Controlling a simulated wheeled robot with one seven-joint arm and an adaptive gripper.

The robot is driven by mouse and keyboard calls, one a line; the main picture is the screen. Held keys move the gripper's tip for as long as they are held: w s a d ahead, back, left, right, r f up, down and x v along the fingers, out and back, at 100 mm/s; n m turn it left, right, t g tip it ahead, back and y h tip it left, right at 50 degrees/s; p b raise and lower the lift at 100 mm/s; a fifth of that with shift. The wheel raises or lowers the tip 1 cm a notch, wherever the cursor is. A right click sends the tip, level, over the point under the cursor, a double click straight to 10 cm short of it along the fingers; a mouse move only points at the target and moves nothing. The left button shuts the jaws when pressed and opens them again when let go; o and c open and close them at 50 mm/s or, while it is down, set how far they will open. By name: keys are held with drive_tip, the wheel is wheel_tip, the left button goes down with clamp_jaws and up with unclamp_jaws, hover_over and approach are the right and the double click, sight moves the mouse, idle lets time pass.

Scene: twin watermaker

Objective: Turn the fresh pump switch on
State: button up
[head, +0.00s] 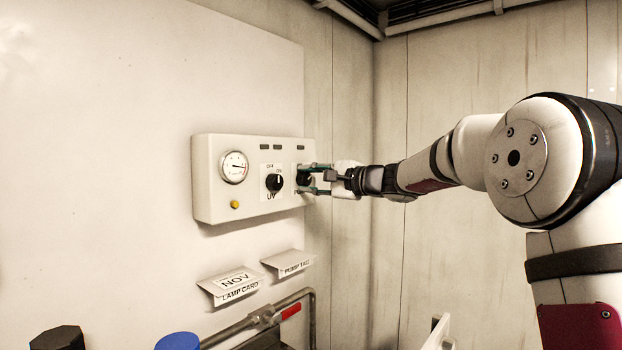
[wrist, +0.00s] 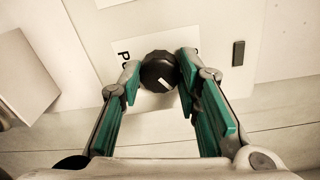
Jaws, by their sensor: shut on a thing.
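A white control box (head: 212,205) is fixed to the wall. At its right end is a black rotary knob (head: 303,179), largely covered by my gripper (head: 307,180). In the wrist view the black knob (wrist: 158,72) sits between the two fingertips of my gripper (wrist: 159,74), which is shut on it. A short white pointer line shows on the knob's face, lying at a slant. The label around this knob is mostly hidden; a letter P shows at its left. The knob's ON and OFF words cannot be read.
Left of the held knob is another black knob (head: 274,183) marked UV, then a round gauge (head: 235,167) and a yellow button (head: 235,204). Below are a lamp card (head: 233,285) and a pump tag (head: 289,263). A pipe with a red handle (head: 291,311) runs lower down.

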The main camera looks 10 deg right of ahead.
drive_tip(key=shift+m, duration=0.4)
drive_tip(key=o, duration=1.1)
drive_tip(key=shift+o, duration=0.2)
drive_tip(key=v, duration=1.2)
